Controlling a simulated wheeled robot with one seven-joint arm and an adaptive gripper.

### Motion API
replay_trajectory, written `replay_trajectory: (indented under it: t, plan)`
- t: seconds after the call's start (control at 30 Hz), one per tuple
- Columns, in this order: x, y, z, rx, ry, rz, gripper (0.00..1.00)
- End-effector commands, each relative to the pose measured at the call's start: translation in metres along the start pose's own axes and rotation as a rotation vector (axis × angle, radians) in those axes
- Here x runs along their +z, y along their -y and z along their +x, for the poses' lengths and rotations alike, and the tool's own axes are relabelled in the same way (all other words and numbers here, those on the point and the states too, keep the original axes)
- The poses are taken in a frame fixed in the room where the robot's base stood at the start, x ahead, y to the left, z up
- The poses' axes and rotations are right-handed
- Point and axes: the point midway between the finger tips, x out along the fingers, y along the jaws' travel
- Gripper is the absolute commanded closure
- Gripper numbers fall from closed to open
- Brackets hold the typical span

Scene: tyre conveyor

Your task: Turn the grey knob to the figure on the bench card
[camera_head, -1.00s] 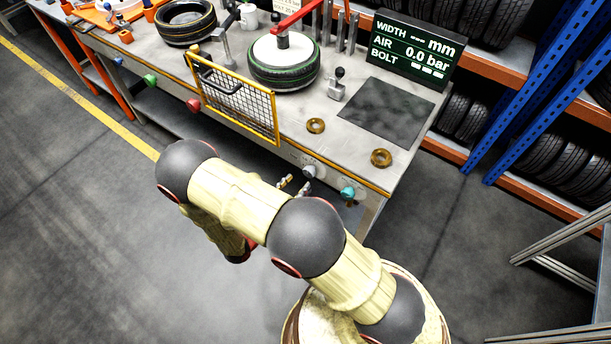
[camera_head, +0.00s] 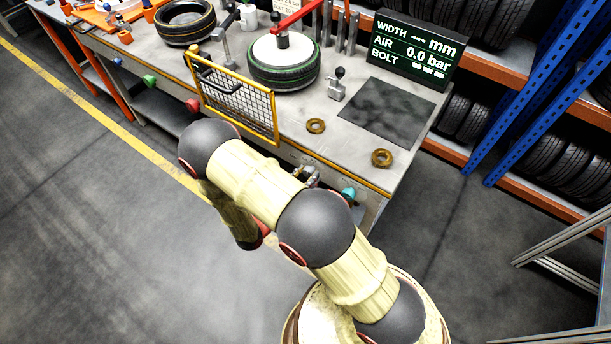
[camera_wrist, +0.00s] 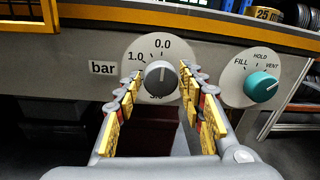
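The grey knob (camera_wrist: 160,77) sits on a round white dial marked 0.0 at the top and 1.0 at upper left, with a "bar" label beside it. Its pale pointer line faces up, close to 0.0. The lower dial marks are partly hidden. My gripper (camera_wrist: 161,74) is open, with one finger on each side of the knob; I cannot tell whether either touches it. In the head view my gripper (camera_head: 305,173) is at the bench front, partly behind my arm. A white card (camera_head: 286,5) at the top edge is cut off, its figure unreadable.
A teal knob (camera_wrist: 261,87) marked FILL, HOLD, VENT sits right of the grey one. The display (camera_head: 415,48) reads AIR 0.0 bar. A yellow mesh guard (camera_head: 235,98) stands at the bench edge. A red knob (camera_head: 192,105) is farther left.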

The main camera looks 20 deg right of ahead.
Motion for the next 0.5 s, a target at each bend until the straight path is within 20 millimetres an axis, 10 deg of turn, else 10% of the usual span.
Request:
replay_trajectory:
  t: [0.5]
  plan:
    - [-0.0001,-0.0001,-0.0001,0.000,0.000,0.000,0.92]
